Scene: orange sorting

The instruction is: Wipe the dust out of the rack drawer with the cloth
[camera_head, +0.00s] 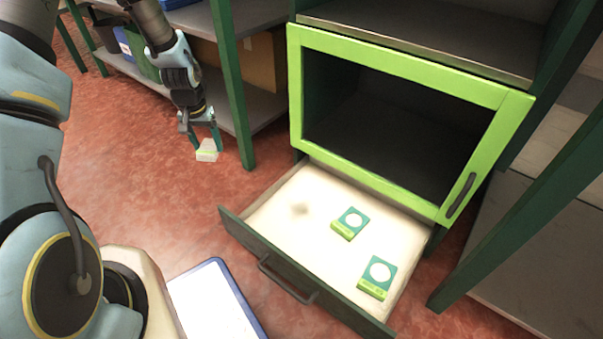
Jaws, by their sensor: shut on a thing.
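The rack drawer (265,220) is pulled out below a green-framed cabinet, with its dark front and handle facing the lower left. Its pale floor shows a small greyish dust patch (299,209) towards the left side. My gripper (206,140) is shut on a small whitish cloth (207,154), which hangs from the fingertips. The gripper is to the left of the drawer and outside it, beside a green rack post. The cloth does not touch the drawer. The cloth's upper part is hidden between the fingers.
Two green-and-white boxes (349,223) (377,276) lie in the drawer's middle and right. The green-framed door (400,66) stands above it. A green post (231,80) and shelf are close to my gripper. A blue-rimmed white tray (246,309) is at the bottom, left of the drawer.

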